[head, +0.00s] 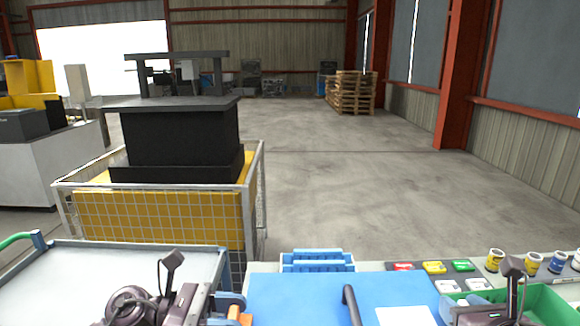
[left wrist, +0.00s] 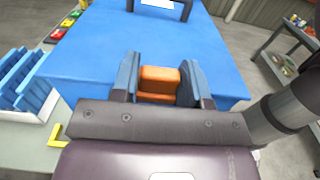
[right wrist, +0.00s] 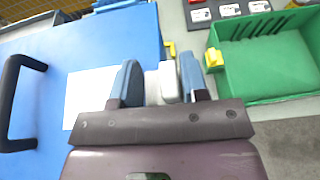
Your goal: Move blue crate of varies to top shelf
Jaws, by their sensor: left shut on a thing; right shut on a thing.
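A blue ribbed crate (head: 318,262) stands at the back edge of the bench in the head view; its blue slats also show at the left of the left wrist view (left wrist: 22,88). I cannot tell its contents. My left gripper (left wrist: 160,82) is shut on an orange block (left wrist: 160,78) at the near left edge of a wide blue panel (head: 290,295). My right gripper (right wrist: 158,82) is shut on a small white piece (right wrist: 166,82) between the blue panel and a green bin (right wrist: 262,62). The right fingertips are not clear in the head view. I cannot make out a top shelf.
The blue panel carries a black handle (right wrist: 12,95) and a white sheet (right wrist: 88,95). Small coloured items (head: 434,267) and several cans (head: 533,263) line the bench's back right. A grey tray (head: 100,270) is at left. A yellow mesh cage (head: 160,215) stands beyond; open floor lies behind the bench.

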